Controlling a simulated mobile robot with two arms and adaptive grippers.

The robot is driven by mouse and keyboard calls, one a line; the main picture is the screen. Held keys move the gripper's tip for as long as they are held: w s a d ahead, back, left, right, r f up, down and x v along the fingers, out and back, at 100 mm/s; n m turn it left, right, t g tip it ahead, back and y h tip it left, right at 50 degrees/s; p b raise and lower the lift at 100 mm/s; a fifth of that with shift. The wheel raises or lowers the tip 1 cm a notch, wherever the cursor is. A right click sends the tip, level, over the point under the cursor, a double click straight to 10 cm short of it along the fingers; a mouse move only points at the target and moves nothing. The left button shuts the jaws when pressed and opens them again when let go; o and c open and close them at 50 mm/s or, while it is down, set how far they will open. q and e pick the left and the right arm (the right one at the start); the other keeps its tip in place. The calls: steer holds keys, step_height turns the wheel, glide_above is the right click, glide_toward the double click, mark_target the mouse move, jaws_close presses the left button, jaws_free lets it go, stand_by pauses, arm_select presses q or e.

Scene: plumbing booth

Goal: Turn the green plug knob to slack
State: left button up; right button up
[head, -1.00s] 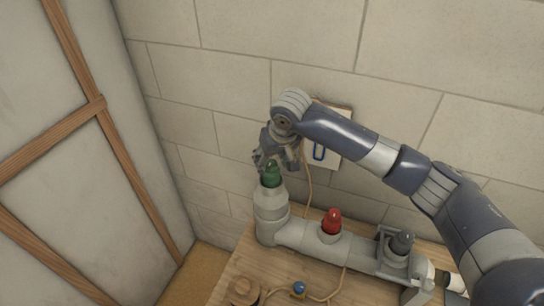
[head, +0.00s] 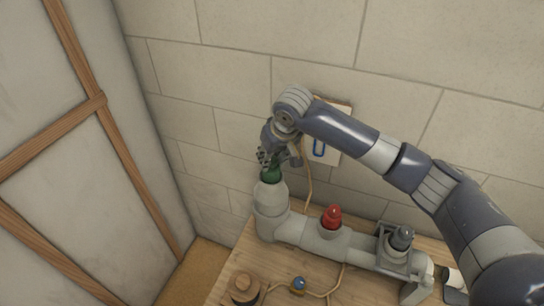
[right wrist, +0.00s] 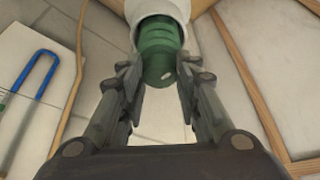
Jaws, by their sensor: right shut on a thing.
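The green plug knob (head: 271,174) sits on top of the upright grey pipe end (head: 270,197) at the left of the pipe assembly. My right gripper (head: 268,160) is at the knob from above and is shut on it. In the right wrist view the green knob (right wrist: 158,62) lies between the two fingers of my right gripper (right wrist: 158,80), with a small pale mark near its end. The fingers hide part of the knob in the head view. My left gripper is not in view.
A red knob (head: 332,216) and a dark grey knob (head: 403,237) stand along the same pipe to the right. A cord with a blue ball (head: 299,283) and a round wooden piece (head: 245,289) lie on the bench. A card with a blue loop (head: 320,148) is on the wall behind.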

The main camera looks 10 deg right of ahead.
steer(key=n+y, duration=0.1)
steer(key=n, duration=0.2)
steer(key=n+g+y, duration=0.1)
steer(key=n, duration=0.2)
steer(key=shift+w+d+n, duration=0.15)
steer(key=shift+d+n, duration=0.05)
steer(key=shift+n, duration=0.1)
steer(key=n+g, duration=0.1)
steer(key=n, duration=0.2)
steer(key=n+g+y, duration=0.1)
steer(key=n, duration=0.2)
steer(key=shift+w+r, duration=0.1)
steer(key=shift+w, duration=0.05)
stand_by(0.9)
steer(key=o, duration=1.1)
steer(key=shift+c, duration=0.2)
steer(key=v, duration=1.2)
steer(key=shift+d, duration=0.15)
